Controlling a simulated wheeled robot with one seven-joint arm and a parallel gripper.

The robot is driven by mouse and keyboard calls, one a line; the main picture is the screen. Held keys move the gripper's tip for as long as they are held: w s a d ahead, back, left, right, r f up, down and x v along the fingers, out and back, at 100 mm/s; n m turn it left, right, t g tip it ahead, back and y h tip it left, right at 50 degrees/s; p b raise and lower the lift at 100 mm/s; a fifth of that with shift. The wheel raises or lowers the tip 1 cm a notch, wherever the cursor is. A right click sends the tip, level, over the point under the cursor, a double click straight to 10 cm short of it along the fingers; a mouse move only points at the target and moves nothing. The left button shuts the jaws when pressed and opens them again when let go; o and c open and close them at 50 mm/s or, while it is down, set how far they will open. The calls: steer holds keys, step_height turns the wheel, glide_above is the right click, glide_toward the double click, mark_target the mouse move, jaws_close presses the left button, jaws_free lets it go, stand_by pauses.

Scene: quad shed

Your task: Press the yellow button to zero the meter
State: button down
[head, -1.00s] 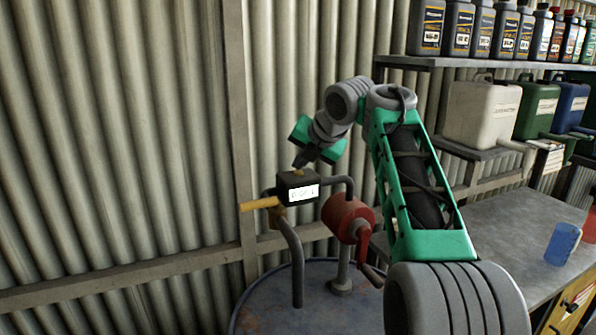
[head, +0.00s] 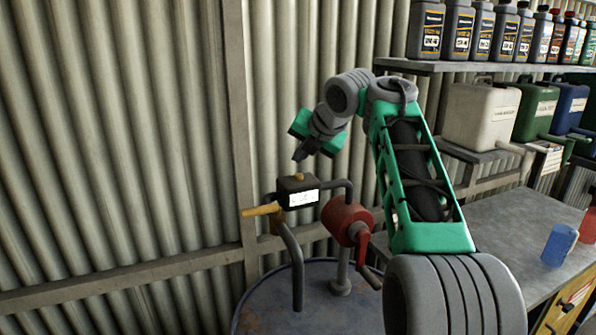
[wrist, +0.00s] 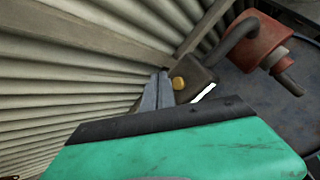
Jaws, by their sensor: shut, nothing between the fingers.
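The meter (head: 297,192) is a dark box with a lit white display, and the reading is too blurred to make out. The yellow button (head: 297,177) sits on its top. My gripper (head: 299,156) is shut and empty, pointing down just above the button with a small gap in the head view. In the wrist view the button (wrist: 179,83) shows just right of the tips of my gripper (wrist: 164,76). The display is a thin bright strip (wrist: 204,93) there.
A yellow nozzle handle (head: 262,210) sticks out left of the meter. A red hand pump (head: 345,219) stands to its right on the blue drum (head: 265,309). The corrugated wall (head: 120,130) is close behind. A workbench (head: 500,220) with a blue jug (head: 559,244) is at right.

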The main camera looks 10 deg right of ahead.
mark_target(300, 176)
step_height(300, 176, up, 4)
steer(key=p, duration=0.2)
steer(key=shift+f+p, duration=0.1)
steer(key=shift+p, duration=0.25)
steer(key=shift+f, duration=0.1)
steer(key=shift+a, duration=0.1)
